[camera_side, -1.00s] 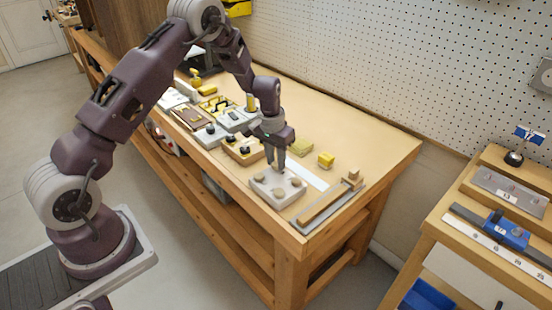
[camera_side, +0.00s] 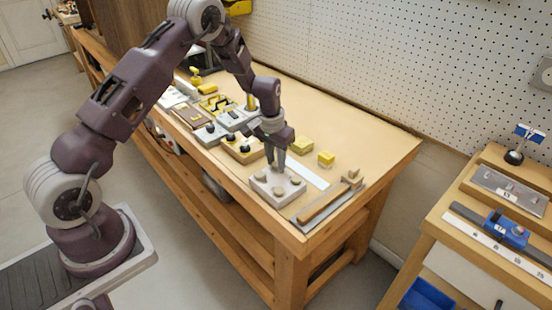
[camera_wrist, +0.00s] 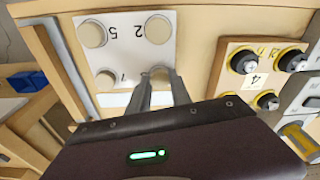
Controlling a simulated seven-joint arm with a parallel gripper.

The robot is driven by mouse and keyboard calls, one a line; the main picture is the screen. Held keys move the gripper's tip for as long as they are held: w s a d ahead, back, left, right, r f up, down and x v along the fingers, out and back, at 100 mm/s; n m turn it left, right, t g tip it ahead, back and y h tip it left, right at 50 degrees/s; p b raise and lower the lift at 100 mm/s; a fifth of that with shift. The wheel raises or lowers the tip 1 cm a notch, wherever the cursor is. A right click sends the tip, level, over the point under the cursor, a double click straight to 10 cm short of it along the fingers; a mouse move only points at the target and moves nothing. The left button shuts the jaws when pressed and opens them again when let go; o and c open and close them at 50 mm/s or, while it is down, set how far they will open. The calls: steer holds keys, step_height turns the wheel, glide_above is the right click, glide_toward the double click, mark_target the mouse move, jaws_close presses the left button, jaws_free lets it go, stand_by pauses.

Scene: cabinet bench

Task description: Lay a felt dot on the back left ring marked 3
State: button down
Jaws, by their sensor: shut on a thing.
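A pale block (camera_side: 265,190) sits near the front right end of the bench and carries several round beige discs that look like felt dots. In the wrist view, its white top (camera_wrist: 125,52) shows discs at upper left (camera_wrist: 92,33), upper right (camera_wrist: 158,29) and lower left (camera_wrist: 107,78). Printed 5 and 2 are readable; another mark is unclear, and I see no 3. My gripper (camera_side: 276,168) points down over the block's far side. Its fingers (camera_wrist: 155,82) are shut on a beige felt dot (camera_wrist: 160,74), partly hidden by them, close to the top. I cannot tell whether it touches.
A wooden box with dark knobs (camera_side: 242,150) stands left of the block. A white strip (camera_side: 308,173) and a yellow block (camera_side: 326,158) lie behind. A grey tray with a wooden bar (camera_side: 325,203) lies to the right. The bench's back right is clear.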

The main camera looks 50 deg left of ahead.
steer(key=shift+f, duration=0.1)
steer(key=c, duration=1.1)
jaws_free()
steer(key=shift+o, duration=0.5)
steer(key=shift+o, duration=0.8)
steer(key=shift+r, duration=3.55)
